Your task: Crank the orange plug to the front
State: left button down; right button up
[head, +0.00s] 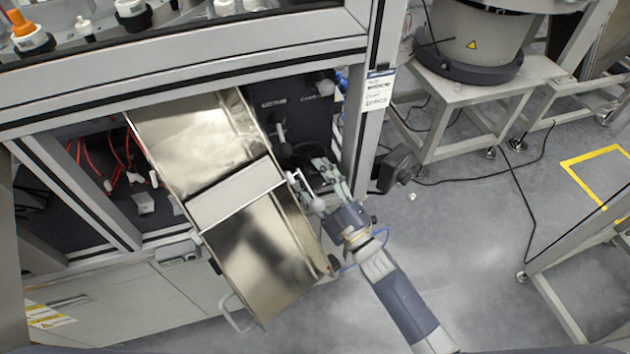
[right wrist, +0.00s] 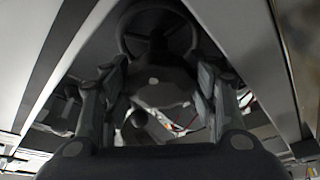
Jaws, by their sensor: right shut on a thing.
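The orange plug (head: 20,23) stands on a white and black fitting behind the frame rail at the top left of the head view. My right gripper (head: 322,172) is at the dark recess beside the metal tray. In the right wrist view, a dark round handwheel (right wrist: 155,12) shows at the top, with a dark handle (right wrist: 153,78) below it between the fingers. The right gripper is shut on this handle. The fingertips are partly hidden in shadow. My left gripper is not in view.
A tilted metal tray (head: 262,255) lies close to the left of my right gripper. A frame post (head: 366,130) stands close to the right. White fittings (head: 132,10) line the upper deck. A bowl feeder (head: 470,40) stands at the back right, with open floor before it.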

dwell(0.3)
jog(key=o, duration=1.1)
jog(key=shift+s+f, duration=0.1)
jog(key=shift+v, duration=3.95)
